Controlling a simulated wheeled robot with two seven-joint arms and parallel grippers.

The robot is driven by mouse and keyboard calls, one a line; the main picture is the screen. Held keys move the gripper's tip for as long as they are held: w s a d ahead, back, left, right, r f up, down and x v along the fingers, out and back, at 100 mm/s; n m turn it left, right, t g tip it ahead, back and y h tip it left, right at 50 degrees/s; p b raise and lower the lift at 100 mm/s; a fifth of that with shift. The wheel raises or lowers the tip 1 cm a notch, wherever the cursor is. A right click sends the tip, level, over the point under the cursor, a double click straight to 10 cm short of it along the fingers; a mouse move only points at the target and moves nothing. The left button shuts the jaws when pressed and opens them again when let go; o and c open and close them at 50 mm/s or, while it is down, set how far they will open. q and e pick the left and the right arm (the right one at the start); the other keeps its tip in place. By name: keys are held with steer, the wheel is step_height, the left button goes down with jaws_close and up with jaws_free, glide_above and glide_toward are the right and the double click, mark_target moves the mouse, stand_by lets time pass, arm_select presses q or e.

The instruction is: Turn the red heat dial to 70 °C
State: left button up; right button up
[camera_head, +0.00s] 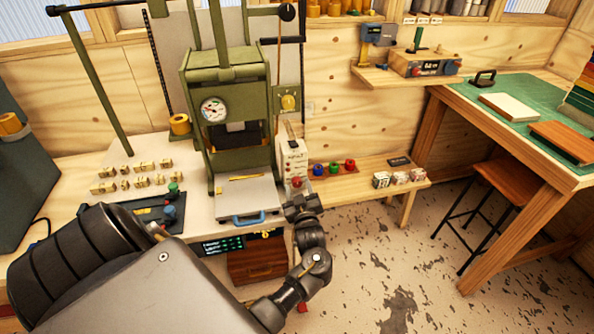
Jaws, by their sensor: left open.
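A white control box (291,158) stands on the bench just right of the green press. A small red dial (297,181) is on the lower part of its front face; its scale and pointer are too small to read. My left gripper (296,194) is just below and in front of this dial, with its arm curving up from the bottom of the picture. It is open. I cannot tell whether its fingers touch the dial, as they lie very close to it in the picture. My right gripper is not in view.
The green press (226,60) with a round gauge stands left of the box.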

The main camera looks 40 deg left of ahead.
arm_select(q)
steer(key=m+p, duration=0.3)
steer(key=r+m+p, duration=0.1)
steer(key=m+p, duration=0.1)
steer(key=m, duration=0.2)
steer(key=shift+a+p, duration=0.1)
steer(key=shift+p, duration=0.3)
steer(key=shift+s+d+f+b, duration=0.55)
steer(key=shift+d+f+b, duration=0.1)
steer(key=shift+d, duration=0.1)
steer(key=s+d+f+m+g+h+b, duration=0.1)
steer(key=s+d+f+m+h, duration=0.15)
steer(key=s+d+h, duration=0.35)
steer(key=s+d+f+m+h, duration=0.1)
steer(key=s+d+f+h, duration=0.25)
steer(key=d, duration=0.35)
steer(key=s+d+f+m+g+h, duration=0.1)
steer(key=s+d+m+g+h, duration=0.3)
steer(key=s, duration=0.8)
steer(key=shift+s+d+g+h, duration=0.35)
steer(key=shift+d+g+h, duration=0.05)
steer(key=shift+d+h, duration=0.2)
steer(key=shift+f, duration=0.15)
